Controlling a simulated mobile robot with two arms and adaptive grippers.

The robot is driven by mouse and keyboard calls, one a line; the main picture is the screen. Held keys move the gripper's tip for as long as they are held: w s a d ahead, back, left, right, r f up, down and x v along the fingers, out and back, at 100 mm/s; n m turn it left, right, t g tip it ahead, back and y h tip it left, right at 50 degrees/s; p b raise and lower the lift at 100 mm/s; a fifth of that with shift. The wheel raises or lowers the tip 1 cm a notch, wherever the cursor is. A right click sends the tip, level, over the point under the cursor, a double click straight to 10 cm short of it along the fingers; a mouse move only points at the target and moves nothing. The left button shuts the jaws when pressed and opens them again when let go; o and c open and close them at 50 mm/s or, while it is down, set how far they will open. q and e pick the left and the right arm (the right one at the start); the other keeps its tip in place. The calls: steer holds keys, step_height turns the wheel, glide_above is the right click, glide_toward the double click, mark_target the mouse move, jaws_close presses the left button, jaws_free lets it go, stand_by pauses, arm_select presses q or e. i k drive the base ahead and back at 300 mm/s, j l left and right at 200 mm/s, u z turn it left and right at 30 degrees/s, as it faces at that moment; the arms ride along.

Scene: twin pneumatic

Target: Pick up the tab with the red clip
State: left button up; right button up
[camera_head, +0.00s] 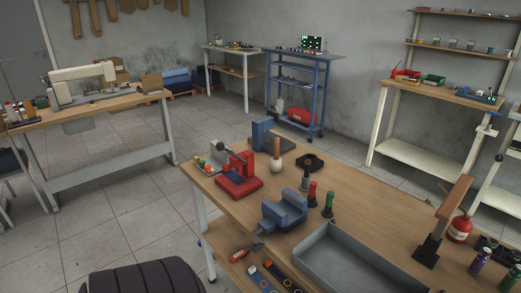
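I cannot make out a tab with a red clip for certain. Two dark strips with small coloured spots lie at the near edge; one is a blue-edged strip (263,279), and the other is a dark strip (284,278) with orange spots. They are too small to identify. Neither of my grippers is in view.
The bench holds a red press (238,180), a blue-grey vise (285,211), a red bottle (311,194), a green bottle (328,205) and a large grey tray (350,262). A dark ribbed rounded shape (135,278) is in front.

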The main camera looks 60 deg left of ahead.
mark_target(227, 170)
steer(key=k+j+z, duration=0.15)
steer(key=j, duration=0.25)
steer(key=j+z, duration=0.15)
steer(key=j, duration=0.25)
steer(key=k+j+z, duration=0.15)
steer(key=j, duration=0.25)
steer(key=k+j+z, duration=0.15)
steer(key=j, duration=0.2)
steer(key=k+j+z, duration=0.15)
steer(key=j, duration=0.25)
